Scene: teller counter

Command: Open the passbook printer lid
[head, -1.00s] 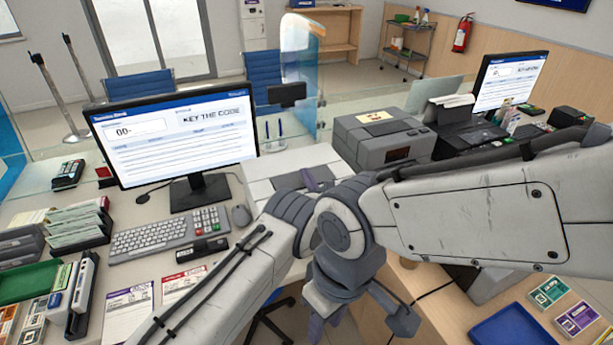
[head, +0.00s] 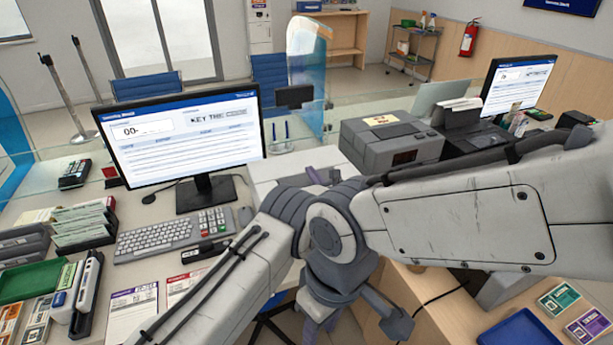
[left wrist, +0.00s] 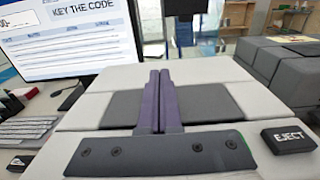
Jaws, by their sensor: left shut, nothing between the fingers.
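The white passbook printer (head: 272,164) stands on the counter right of the monitor, partly hidden by my arms. In the left wrist view its white top (left wrist: 100,88) has a dark grey panel (left wrist: 205,103) across it, lying flat. A black EJECT key (left wrist: 288,138) is at the right front. My left gripper (left wrist: 160,76) is shut and empty, its purple fingers over the dark panel; I cannot tell whether they touch it. In the head view its fingertips (head: 323,176) show just beyond my arms. My right gripper (head: 318,314) hangs at the bottom centre, partly cut off.
A glass screen runs behind. A blue tray (head: 520,330) is at the lower right.

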